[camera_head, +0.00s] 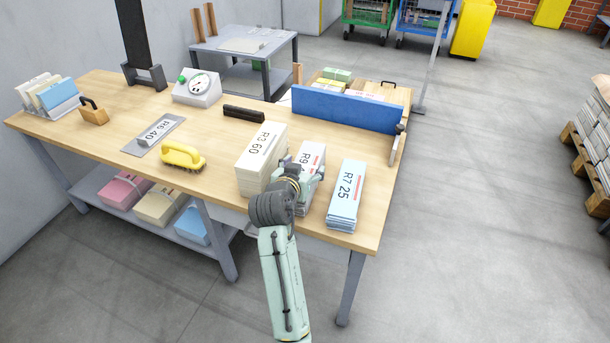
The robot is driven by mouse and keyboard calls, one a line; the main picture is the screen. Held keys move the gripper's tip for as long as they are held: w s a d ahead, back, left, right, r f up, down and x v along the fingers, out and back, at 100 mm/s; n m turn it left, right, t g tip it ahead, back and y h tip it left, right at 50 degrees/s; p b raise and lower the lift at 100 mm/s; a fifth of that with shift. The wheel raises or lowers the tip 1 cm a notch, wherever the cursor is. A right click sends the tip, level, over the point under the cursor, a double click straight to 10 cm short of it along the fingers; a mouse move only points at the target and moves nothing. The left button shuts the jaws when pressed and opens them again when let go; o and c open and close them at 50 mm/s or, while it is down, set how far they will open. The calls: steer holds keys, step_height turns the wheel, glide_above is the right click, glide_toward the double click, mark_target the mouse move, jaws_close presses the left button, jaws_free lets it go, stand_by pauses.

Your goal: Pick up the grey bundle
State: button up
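The bundle that looks grey (313,153) has a label starting "R9". It stands on the wooden table (225,190) near the front right, between two other bundles. My gripper (306,182) is over its near end, and my arm and gripper hide part of its top and side. Whether the fingers touch it, and whether they are open or shut, cannot be told from this view. A taller cream bundle (257,155) marked "R3 60" is close on the left. A light blue bundle (346,193) marked "R7 25" is on the right, with a small gap.
A blue upright panel (346,108) stands behind the bundles, and a black bar (243,113) lies behind the cream one. A yellow brush (183,156), a metal plate (153,136) and a dial scale (198,87) are farther left.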

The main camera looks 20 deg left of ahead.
jaws_close()
steer(key=shift+r, duration=0.2)
stand_by(0.6)
